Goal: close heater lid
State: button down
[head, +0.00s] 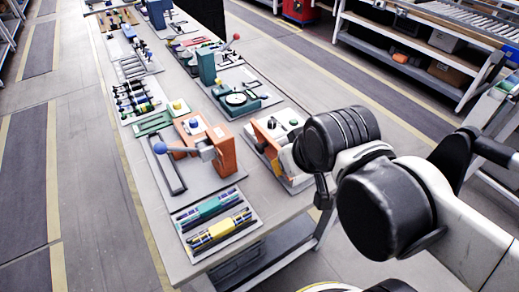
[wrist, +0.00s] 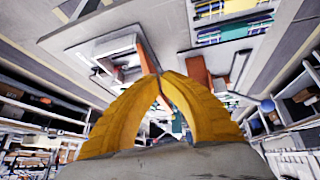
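The likely heater is a white unit (head: 291,118) with an upright orange panel (head: 266,138) at the table's right edge; I take the panel for its lid, standing up. My arm covers part of the unit. In the wrist view, the orange panel (wrist: 147,56) rises just beyond my gripper (wrist: 160,77), beside a pale base (wrist: 108,48). The yellow fingers arch together and their tips meet, with nothing clearly held. Whether the tips touch the panel I cannot tell.
An orange press with a blue-knobbed lever (head: 222,150) stands left of the unit. A tray of yellow and teal tools (head: 215,220) lies at the table's near end. A green device with a round dial (head: 238,100) stands farther back. Shelves (head: 430,55) line the right side across a floor aisle.

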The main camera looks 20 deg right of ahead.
jog(key=w+a+r+n+g+h+p, duration=0.1)
jog(key=w+a+n+g+h+p, duration=0.2)
jog(key=w+a+n+p, duration=0.5)
jog(key=w+a+r+n+g+h+p, duration=0.15)
jog(key=a+n, duration=0.45)
jog(key=n, duration=0.6)
jog(key=w+d+f+b, duration=0.2)
jog(key=d+f+b, duration=0.3)
jog(key=d+f, duration=0.3)
jog(key=shift+w+f+h, duration=0.15)
jog(key=shift+f+h, duration=0.15)
jog(key=shift+h, duration=0.15)
jog(key=shift+d+r+g, duration=0.1)
jog(key=shift+g, duration=0.25)
jog(key=shift+d+r+y+p, duration=0.3)
jog(key=shift+y+p, duration=0.1)
jog(key=shift+p, duration=0.1)
